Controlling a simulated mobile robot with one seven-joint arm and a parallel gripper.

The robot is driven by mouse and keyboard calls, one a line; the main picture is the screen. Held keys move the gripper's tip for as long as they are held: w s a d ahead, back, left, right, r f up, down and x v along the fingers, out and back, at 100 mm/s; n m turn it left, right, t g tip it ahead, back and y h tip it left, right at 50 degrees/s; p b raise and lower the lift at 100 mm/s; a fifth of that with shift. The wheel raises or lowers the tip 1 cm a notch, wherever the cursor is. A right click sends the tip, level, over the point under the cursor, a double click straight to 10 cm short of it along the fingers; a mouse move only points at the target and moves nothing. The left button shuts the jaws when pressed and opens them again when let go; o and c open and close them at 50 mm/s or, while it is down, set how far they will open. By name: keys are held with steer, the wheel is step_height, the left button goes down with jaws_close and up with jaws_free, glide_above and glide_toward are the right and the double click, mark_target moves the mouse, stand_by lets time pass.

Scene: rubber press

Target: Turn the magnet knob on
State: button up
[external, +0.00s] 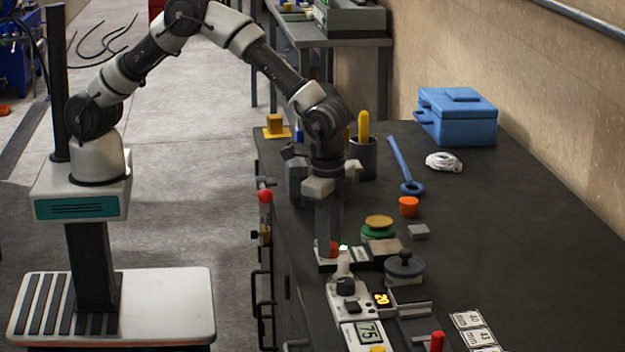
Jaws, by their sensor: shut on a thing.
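My gripper (331,251) points straight down over the near left part of the dark bench. Its fingers are shut around a small red knob (334,248) on a low white-edged block, probably the magnet knob. The fingers cover part of the knob, so its turned position cannot be told. A small green light (343,245) shows just beside the fingers.
A dark cup (363,158), blue wrench (404,167) and blue toolbox (456,116) are farther back. The bench's right side is mostly clear.

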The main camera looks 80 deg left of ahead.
steer(key=shift+m, duration=1.2)
steer(key=o, duration=1.1)
steer(key=shift+c, duration=0.2)
step_height(320, 180, up, 17)
steer(key=shift+s+d+r, duration=0.2)
steer(key=shift+s+d, duration=0.05)
steer(key=shift+s, duration=0.2)
